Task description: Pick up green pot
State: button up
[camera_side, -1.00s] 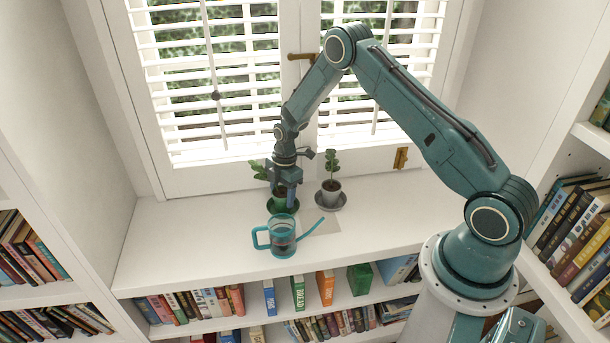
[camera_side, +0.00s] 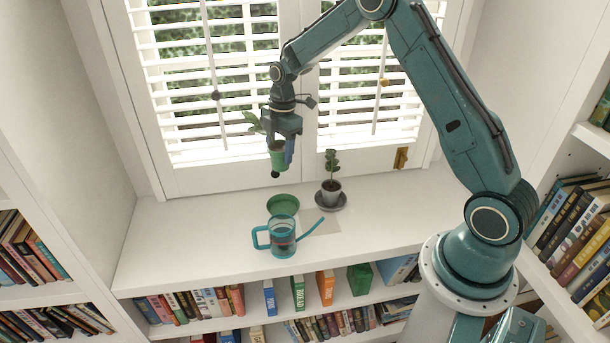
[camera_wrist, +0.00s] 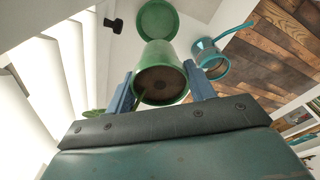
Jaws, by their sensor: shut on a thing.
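The green pot (camera_side: 277,158), with a leafy plant (camera_side: 253,121) in it, hangs in the air above the white sill in the side view. My gripper (camera_side: 281,150) is shut on it. In the wrist view the green pot (camera_wrist: 163,66) sits between the two blue fingers of my gripper (camera_wrist: 161,92), with dark soil showing inside. Its green saucer (camera_side: 283,205) stays on the sill below, empty; it also shows in the wrist view (camera_wrist: 157,17).
A teal watering can (camera_side: 282,238) stands in front of the saucer. A grey pot (camera_side: 331,190) with a plant stands on a dark saucer to the right. Window shutters (camera_side: 205,85) are close behind. The sill (camera_side: 165,240) is clear at left.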

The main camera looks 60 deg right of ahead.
jog(key=shift+r, duration=2.05)
jog(key=shift+r, duration=0.1)
jog(key=shift+r, duration=1.35)
notch_tip(320, 180, down, 19)
jog(key=n, duration=0.3)
jog(key=shift+f+n, duration=0.15)
jog(key=shift+n, duration=0.25)
jog(key=shift+f, duration=0.2)
jog(key=shift+f, duration=1.3)
